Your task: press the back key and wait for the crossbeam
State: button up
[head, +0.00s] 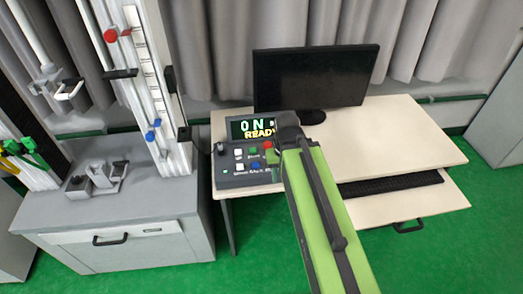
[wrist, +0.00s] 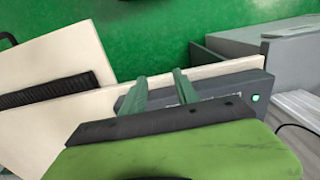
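White, green and red keys sit below the display, with labels too small to read surely, so I cannot single out the back key. In the wrist view, a dark edge of the box (wrist: 222,88) with a lit green spot shows beyond my fingers. My gripper (wrist: 160,78) has two green fingers standing apart with nothing between them, over the box; contact with a key cannot be told. The tower (head: 160,90) stands at left; which part is the crossbeam is unclear.
A monitor (head: 315,80) stands behind the box on the pale desk (head: 410,130). A keyboard (head: 390,184) lies on a pulled-out tray. A grey cabinet (head: 120,225) carries the tower. The desk's right side is clear.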

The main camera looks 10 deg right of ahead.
jog(key=shift+c, duration=0.5)
grip_shut()
dwell(1.2)
